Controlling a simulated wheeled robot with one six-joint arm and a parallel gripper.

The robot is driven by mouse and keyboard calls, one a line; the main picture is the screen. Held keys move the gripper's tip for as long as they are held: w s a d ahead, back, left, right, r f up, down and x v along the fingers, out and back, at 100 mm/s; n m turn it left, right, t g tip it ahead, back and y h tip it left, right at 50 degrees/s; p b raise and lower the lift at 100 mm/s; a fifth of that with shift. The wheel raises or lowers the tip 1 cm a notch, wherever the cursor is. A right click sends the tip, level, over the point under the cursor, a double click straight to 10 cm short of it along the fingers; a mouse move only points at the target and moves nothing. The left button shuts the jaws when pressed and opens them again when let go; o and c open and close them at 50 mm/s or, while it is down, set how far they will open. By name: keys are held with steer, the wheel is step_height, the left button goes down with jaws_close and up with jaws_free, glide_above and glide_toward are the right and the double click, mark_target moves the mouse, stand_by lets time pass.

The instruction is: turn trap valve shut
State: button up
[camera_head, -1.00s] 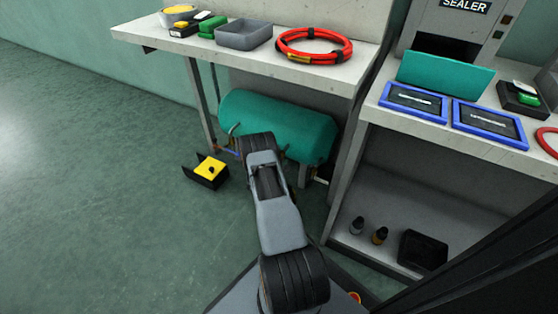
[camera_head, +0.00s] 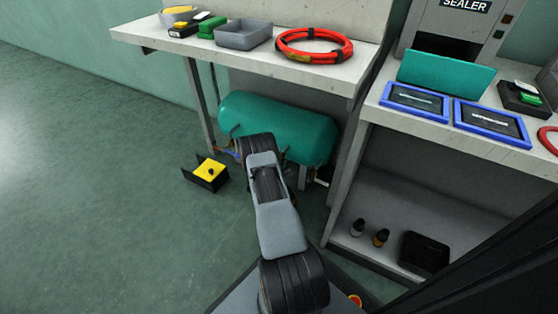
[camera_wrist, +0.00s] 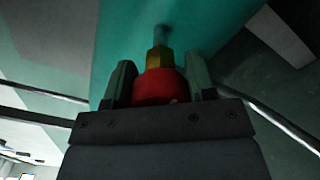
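The trap valve shows in the wrist view as a round red knob (camera_wrist: 160,88) below a brass fitting (camera_wrist: 159,58) on the underside of the teal tank (camera_wrist: 225,28). My gripper (camera_wrist: 160,76) has one finger on each side of the red knob, with no clear gap seen, so it looks shut on it. The lower part of the knob is hidden behind the gripper body. In the head view the teal tank (camera_head: 280,127) lies under the left bench. My arm hides the valve and gripper there.
A black holder with a yellow piece (camera_head: 207,172) stands on the floor left of the tank. The bench leg (camera_head: 200,110) and the cabinet side (camera_head: 345,165) flank the tank. A red hose coil (camera_head: 314,45) lies on the bench. Floor at left is clear.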

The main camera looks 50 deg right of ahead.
steer(key=o, duration=0.4)
steer(key=p+v, duration=0.4)
steer(key=v, duration=0.9)
steer(key=shift+a, duration=0.4)
